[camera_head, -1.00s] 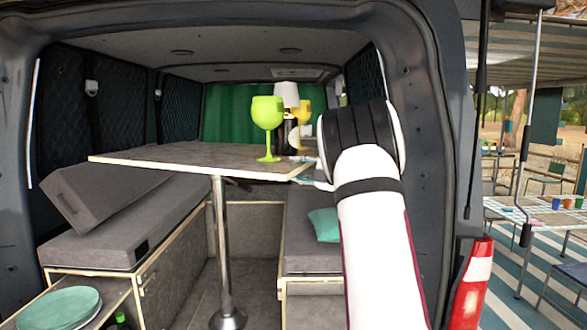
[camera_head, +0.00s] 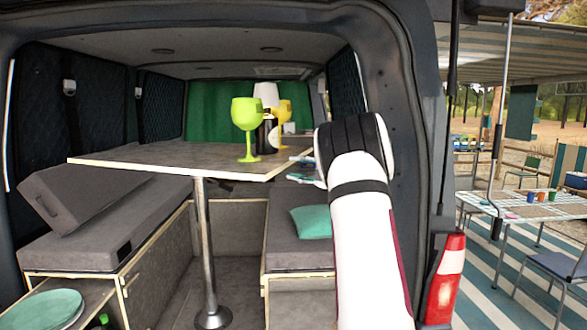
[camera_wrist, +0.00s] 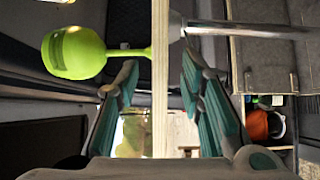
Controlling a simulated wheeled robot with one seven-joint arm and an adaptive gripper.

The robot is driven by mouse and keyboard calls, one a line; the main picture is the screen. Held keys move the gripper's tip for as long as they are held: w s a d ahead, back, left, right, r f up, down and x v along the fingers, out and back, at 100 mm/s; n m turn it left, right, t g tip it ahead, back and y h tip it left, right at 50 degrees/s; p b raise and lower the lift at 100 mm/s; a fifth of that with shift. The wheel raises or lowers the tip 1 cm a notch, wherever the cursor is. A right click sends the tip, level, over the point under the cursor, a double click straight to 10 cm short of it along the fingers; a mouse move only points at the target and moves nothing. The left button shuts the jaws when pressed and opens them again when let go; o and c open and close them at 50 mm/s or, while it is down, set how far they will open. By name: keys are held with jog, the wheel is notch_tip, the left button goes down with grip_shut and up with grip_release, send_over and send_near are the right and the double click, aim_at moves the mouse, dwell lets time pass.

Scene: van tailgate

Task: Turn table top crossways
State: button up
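The table top (camera_head: 180,162) is a flat grey board with a pale edge, level on one metal leg (camera_head: 206,250) inside the van. A lime green goblet (camera_head: 246,122) stands upright on it near its right end. In the wrist view, the table top's edge (camera_wrist: 160,120) runs between the teal-padded fingers of my gripper (camera_wrist: 159,62). The fingers are open, with a visible gap on each side of the board. The green goblet also shows there (camera_wrist: 75,52), beside the left finger. In the head view, my arm hides most of my gripper at the table's right edge.
A yellow goblet (camera_head: 284,112), a white-topped item (camera_head: 265,94) and a dark bottle stand behind the green goblet. Grey bench seats (camera_head: 110,225) flank the table; a tilted cushion (camera_head: 85,200) leans near its left end. The van's right door pillar (camera_head: 405,150) is close to my arm.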

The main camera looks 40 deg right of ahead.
jog(key=shift+s+d+p, duration=0.4)
jog(key=shift+s+d, duration=0.8)
jog(key=shift+d, duration=0.2)
jog(key=shift+p, duration=0.35)
jog(key=shift+w, duration=0.1)
